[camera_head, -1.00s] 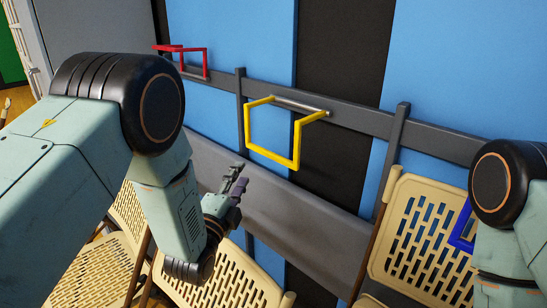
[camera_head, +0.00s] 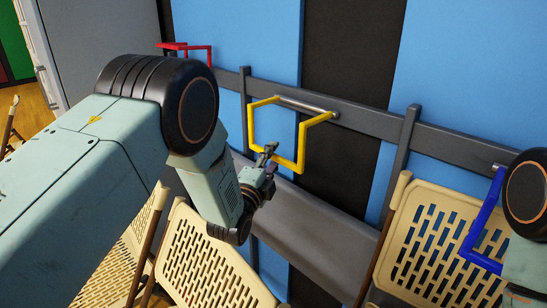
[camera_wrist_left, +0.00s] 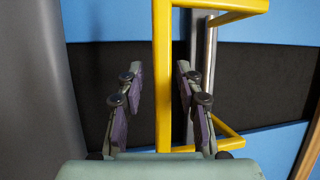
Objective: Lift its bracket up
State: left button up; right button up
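A yellow U-shaped bracket (camera_head: 302,147) hangs tilted from a metal rod (camera_head: 307,107) on the dark wall rail, its front bar low. My left gripper (camera_head: 268,153) is at the left part of that front bar. In the left wrist view my left gripper (camera_wrist_left: 159,70) has its fingers spread, and the yellow bracket (camera_wrist_left: 162,90) shows its bar upright between them, touching neither. How deep the bar sits between the fingers I cannot tell. My right gripper is out of view; only part of my right arm shows at the right edge.
A red bracket (camera_head: 211,57) is on the rail at the far left and a blue bracket (camera_head: 485,218) at the right, partly hidden by my right arm. Beige perforated folding chairs (camera_head: 424,240) stand below. The dark rail (camera_head: 370,118) crosses the blue and black wall.

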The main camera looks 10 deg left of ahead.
pick_arm(q)
jog(key=shift+s+d+r, duration=0.15)
jog(key=shift+r, duration=0.1)
jog(key=shift+d, duration=0.15)
jog(key=shift+c, duration=0.7)
jog(key=shift+w+a+f, duration=0.2)
jog(key=c, duration=0.5)
jog(key=shift+s, duration=0.1)
grip_shut()
jog(key=shift+d, duration=0.1)
